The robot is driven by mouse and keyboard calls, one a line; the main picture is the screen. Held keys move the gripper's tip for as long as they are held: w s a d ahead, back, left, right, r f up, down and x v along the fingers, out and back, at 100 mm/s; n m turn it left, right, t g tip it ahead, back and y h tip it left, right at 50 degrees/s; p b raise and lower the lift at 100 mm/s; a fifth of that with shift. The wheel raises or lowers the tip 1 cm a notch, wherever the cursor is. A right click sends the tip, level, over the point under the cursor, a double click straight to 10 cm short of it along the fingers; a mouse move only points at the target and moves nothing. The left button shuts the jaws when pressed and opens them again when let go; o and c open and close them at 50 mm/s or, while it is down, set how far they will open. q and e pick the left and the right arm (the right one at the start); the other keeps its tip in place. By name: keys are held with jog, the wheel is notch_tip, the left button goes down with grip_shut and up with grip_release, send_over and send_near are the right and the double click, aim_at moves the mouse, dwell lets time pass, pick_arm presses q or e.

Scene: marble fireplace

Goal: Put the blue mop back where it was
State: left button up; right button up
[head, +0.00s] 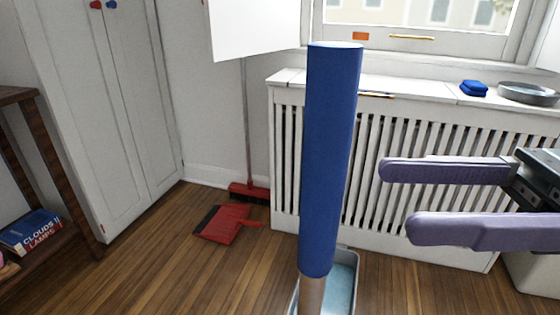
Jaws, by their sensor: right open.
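The blue mop (332,160) stands upright in the middle of the head view. Its thick blue handle grip tops a tan pole (312,294), and its lower end is out of view. A grey bucket with a light blue inside (343,275) shows behind the pole's lower part; I cannot tell whether the mop stands in it. My right gripper (393,200) is open, with its two purple fingers pointing left, to the right of the mop. The fingers look empty and apart from the handle. My left gripper is not in view.
A white radiator cover (285,165) stands behind, with a blue cloth (473,88) and a grey dish (527,94) on top. A red broom (249,191) and red dustpan (228,223) are left of the mop. A white cabinet (120,120) and wooden shelf (50,165) stand at left.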

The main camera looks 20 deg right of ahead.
jog(key=v, duration=0.4)
jog(key=w+d+r+m+t+h, duration=0.25)
jog(key=w+m+t+h, duration=0.45)
jog(key=m+t, duration=0.65)
jog(key=w+d+f+m+g+h, duration=0.1)
jog(key=d+f+m+h, duration=0.3)
jog(key=m, duration=0.6)
jog(key=w+f+m+g+h, duration=0.2)
jog(key=m+h, duration=0.4)
jog(key=m, duration=0.4)
jog(key=s+a+f+m+g, duration=0.4)
jog(key=s+f+m+g, duration=0.2)
jog(key=s, duration=0.3)
jog(key=s+a+f+m+g, duration=0.4)
jog(key=s+f+m+g, duration=0.2)
jog(key=s+m+g, duration=0.1)
jog(key=shift+s+f+m, duration=0.3)
jog(key=shift+s+m, duration=0.45)
jog(key=shift+s, duration=0.4)
jog(key=shift+r, duration=0.1)
